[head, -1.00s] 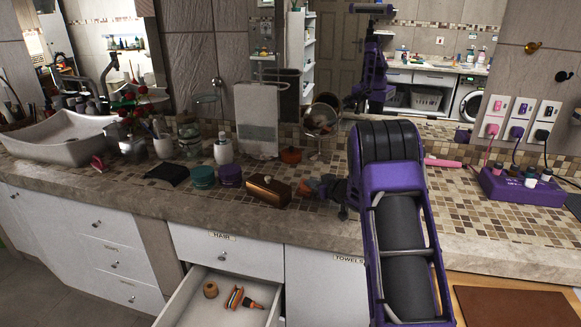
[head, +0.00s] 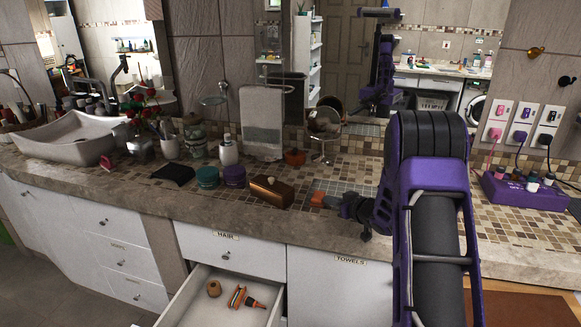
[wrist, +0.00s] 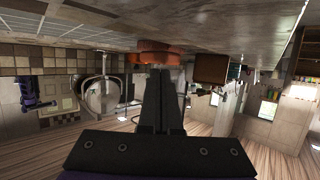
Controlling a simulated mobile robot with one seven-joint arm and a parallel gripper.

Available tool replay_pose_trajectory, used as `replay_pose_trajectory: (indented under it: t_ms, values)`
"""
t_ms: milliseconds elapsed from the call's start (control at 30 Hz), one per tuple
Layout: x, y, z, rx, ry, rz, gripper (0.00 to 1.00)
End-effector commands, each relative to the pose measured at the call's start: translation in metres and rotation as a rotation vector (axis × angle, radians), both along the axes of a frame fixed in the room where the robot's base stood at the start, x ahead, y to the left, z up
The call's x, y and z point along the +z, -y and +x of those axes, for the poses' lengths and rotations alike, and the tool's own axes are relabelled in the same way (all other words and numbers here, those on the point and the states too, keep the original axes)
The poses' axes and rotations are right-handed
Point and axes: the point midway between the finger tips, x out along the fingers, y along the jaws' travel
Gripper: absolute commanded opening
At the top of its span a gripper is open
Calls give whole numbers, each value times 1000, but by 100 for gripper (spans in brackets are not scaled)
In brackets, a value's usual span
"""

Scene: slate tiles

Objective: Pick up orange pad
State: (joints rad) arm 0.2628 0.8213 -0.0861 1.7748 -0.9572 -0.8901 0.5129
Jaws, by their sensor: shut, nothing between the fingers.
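The orange pad (head: 318,199) appears as a small orange patch on the counter, right at the tips of my gripper (head: 332,201). In the wrist view, which is upside down, orange shapes (wrist: 152,46) lie just beyond the tips of my gripper (wrist: 160,76). The fingers are together with nothing between them. They partly cover the orange shapes, and I cannot tell whether they touch. An orange-red pot (head: 295,157) stands farther back on the counter.
A brown box (head: 271,191) stands left of the fingertips; it also shows in the wrist view (wrist: 210,68). Purple (head: 234,175) and teal (head: 207,177) jars are farther left. A round mirror (head: 324,122) stands behind. An open drawer (head: 190,300) juts out below.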

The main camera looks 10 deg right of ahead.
Motion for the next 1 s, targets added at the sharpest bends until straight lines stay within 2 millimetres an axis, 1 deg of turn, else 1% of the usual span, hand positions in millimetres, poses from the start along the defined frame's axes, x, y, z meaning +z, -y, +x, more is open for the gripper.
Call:
replay_pose_trajectory:
  t_ms: [633, 833, 1000]
  values:
    - [1, 0, 0, 0, 1, 0, 0]
    - [16, 0, 0, 0, 1, 0, 0]
    - [14, -3, 1, 1, 0, 0, 0]
